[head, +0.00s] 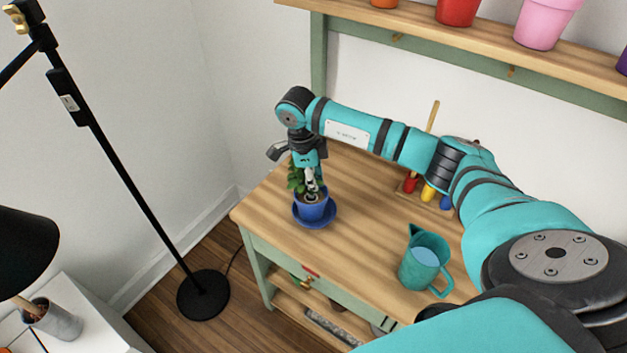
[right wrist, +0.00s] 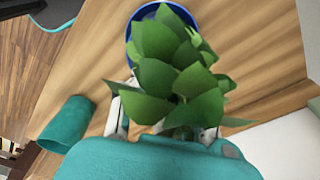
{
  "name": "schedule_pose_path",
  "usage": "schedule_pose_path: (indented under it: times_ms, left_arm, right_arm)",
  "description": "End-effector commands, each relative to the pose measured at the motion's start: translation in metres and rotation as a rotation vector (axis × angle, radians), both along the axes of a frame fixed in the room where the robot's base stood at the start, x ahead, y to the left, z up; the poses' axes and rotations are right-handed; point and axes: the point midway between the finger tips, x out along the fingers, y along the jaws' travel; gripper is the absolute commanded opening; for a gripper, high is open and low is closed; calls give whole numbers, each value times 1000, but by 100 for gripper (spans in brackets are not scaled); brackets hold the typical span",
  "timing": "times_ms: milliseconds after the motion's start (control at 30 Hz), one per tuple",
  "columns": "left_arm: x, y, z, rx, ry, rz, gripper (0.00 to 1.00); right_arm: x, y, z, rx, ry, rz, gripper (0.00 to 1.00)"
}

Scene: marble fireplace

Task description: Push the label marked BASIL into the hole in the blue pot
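The blue pot (head: 313,209) stands upright on a blue saucer at the left end of the wooden table, with a green leafy plant (head: 295,177) in it. My right gripper (head: 312,186) points down at the pot's top, beside the leaves. In the right wrist view, the plant's leaves (right wrist: 175,75) cover most of the gripper, and only pale parts of it show beside them. The blue pot's rim (right wrist: 134,22) shows behind the leaves. Whether the fingers are shut on a label is hidden. I cannot make out a label marked BASIL or the hole. My left gripper is out of view.
A teal pitcher (head: 425,262) stands at the table's front right. Tools with red, yellow and blue ends (head: 428,192) are at the back, partly behind my arm. A shelf (head: 420,38) with pots runs above. A black floor lamp (head: 127,180) stands left. The table (head: 350,245) is clear between pot and pitcher.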

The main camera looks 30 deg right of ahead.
Motion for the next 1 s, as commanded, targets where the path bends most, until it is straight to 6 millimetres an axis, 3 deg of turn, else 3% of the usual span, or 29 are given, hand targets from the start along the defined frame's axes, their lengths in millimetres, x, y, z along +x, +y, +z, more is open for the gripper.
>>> schedule_pose_path:
  times_ms: [533, 600, 733, 1000]
  left_arm:
    - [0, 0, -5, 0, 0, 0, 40]
    - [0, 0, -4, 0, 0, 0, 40]
    - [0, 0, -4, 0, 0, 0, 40]
    - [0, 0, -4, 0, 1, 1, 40]
  right_arm:
    - [0, 1, -6, 0, 0, 0, 0]
    - [0, 1, -5, 0, 0, 0, 14]
    - [0, 1, -6, 1, 1, 1, 31]
    - [0, 1, -6, 0, 2, 1, 33]
